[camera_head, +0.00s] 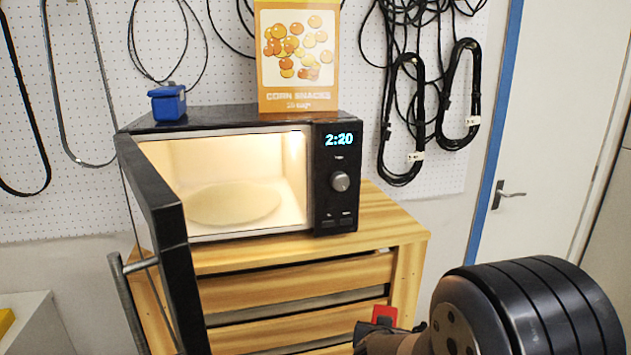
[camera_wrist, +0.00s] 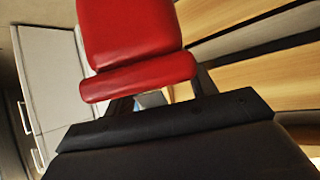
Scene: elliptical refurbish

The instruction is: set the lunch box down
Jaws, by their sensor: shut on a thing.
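A red box (camera_wrist: 130,35), which looks like the lunch box, is held by my gripper (camera_wrist: 160,97). In the wrist view the dark fingers reach its near, rimmed end. In the head view only a small red part of the box (camera_head: 384,313) shows at the bottom, in front of the wooden stand's lower right. The gripper is shut on it, and the box is in the air. My arm hides much of the gripper in the head view. A similar small blue box (camera_head: 168,103) sits on top of the microwave at the left.
The black microwave (camera_head: 325,222) stands on a slatted wooden stand (camera_head: 395,225). Its door (camera_head: 165,215) hangs open toward me at the left. The lit inside holds only a round plate (camera_head: 235,203). A corn snacks box (camera_head: 297,95) stands on top. Cables (camera_head: 403,120) hang behind.

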